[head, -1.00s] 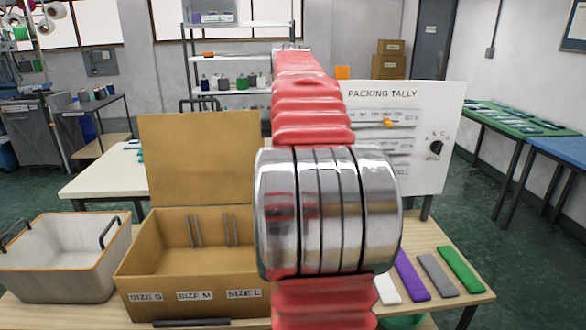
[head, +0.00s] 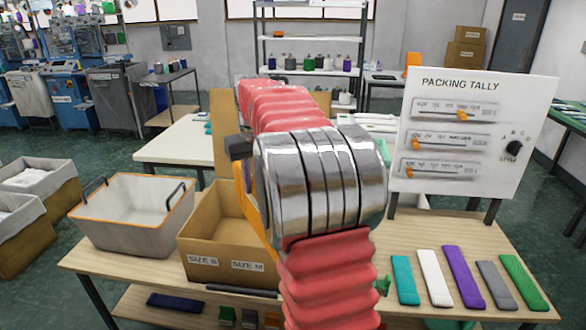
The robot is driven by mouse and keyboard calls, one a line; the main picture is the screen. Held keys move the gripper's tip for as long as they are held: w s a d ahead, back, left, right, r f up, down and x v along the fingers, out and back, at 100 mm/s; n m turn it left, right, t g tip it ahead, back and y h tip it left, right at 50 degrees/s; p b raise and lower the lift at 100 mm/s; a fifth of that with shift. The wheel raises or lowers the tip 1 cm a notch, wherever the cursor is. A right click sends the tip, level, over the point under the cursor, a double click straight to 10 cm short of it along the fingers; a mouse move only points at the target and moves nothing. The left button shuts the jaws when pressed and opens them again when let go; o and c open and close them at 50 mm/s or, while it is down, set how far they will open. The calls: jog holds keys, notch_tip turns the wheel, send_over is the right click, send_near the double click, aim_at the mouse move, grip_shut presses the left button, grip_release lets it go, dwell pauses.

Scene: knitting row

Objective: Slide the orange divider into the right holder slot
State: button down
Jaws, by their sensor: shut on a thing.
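An orange strip (head: 256,215), which looks like the orange divider, shows at the left side of my wrist's steel rings and leans down toward the box. My gripper (head: 239,146) is mostly hidden behind my arm; only a dark piece of it shows at the top of the strip. It is shut on the strip, over or in front of the cardboard box (head: 199,243). The box front bears the labels SIZE S and SIZE M; its right part is behind my arm. The holder slots inside, including the right one, are hidden.
Flat teal (head: 404,281), white (head: 434,278), purple (head: 461,276), grey (head: 495,285) and green (head: 524,283) pieces lie on the bench right of my arm. The packing tally board (head: 415,182) stands behind them. A grey bin (head: 141,236) is left of the box.

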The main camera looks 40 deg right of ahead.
jog(key=w+a+f+n, duration=0.2)
jog(key=w+a+f, duration=0.1)
jog(key=a, duration=0.4)
jog(key=w+a+f+n, duration=0.2)
jog(key=a, duration=0.5)
jog(key=w+a+f+n, duration=0.2)
jog(key=w+a+f, duration=0.1)
jog(key=a, duration=0.3)
jog(key=s+f+m, duration=0.1)
jog(key=s+f, duration=0.2)
jog(key=f, duration=0.3)
jog(key=s+d+f+m, duration=0.1)
jog(key=s+f+m, duration=0.1)
jog(key=s+f, duration=0.2)
notch_tip(320, 180, down, 3)
jog(key=shift+s+d+r, duration=0.1)
jog(key=shift+s+d, duration=0.05)
jog(key=shift+d, duration=0.1)
jog(key=shift+a, duration=0.1)
